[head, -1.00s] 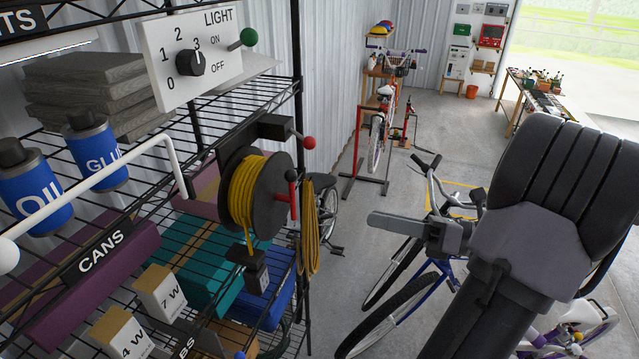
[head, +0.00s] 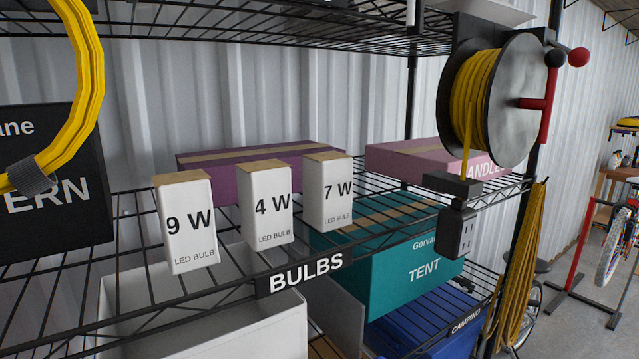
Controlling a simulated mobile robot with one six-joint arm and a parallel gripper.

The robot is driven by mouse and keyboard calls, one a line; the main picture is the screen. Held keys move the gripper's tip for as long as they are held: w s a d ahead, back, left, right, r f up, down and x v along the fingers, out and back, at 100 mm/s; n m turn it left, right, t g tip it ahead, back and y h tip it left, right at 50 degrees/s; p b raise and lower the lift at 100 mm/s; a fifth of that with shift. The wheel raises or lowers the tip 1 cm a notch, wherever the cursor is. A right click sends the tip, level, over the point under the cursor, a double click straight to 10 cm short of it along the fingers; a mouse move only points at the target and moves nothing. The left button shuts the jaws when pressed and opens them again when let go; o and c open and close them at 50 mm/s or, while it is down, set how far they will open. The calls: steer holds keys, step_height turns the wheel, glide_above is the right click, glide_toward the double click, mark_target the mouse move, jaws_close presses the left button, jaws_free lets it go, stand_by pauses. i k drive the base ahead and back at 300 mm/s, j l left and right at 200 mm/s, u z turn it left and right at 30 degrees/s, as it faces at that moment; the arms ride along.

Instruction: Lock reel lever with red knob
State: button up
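The cord reel (head: 510,95), a dark drum wound with yellow cord (head: 474,85), is mounted at the right end of the wire shelving. The red knob (head: 579,57) of the lock lever shows just right of the reel's upper edge. Most of the lever's arm is hidden, so its exact position is hard to tell. A red crank (head: 546,104) with a black grip (head: 556,57) sits on the reel's face, and its grip appears right beside the red knob. My gripper is not in view.
Several bulb boxes (head: 269,205) stand on the wire shelf above a "BULBS" label (head: 305,271). A black socket (head: 456,232) hangs below the reel, and a yellow cord coil (head: 520,270) hangs at the shelf's right end. Open floor (head: 570,325) shows at lower right.

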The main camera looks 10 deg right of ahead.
mark_target(580, 57)
steer(key=z, duration=1.3)
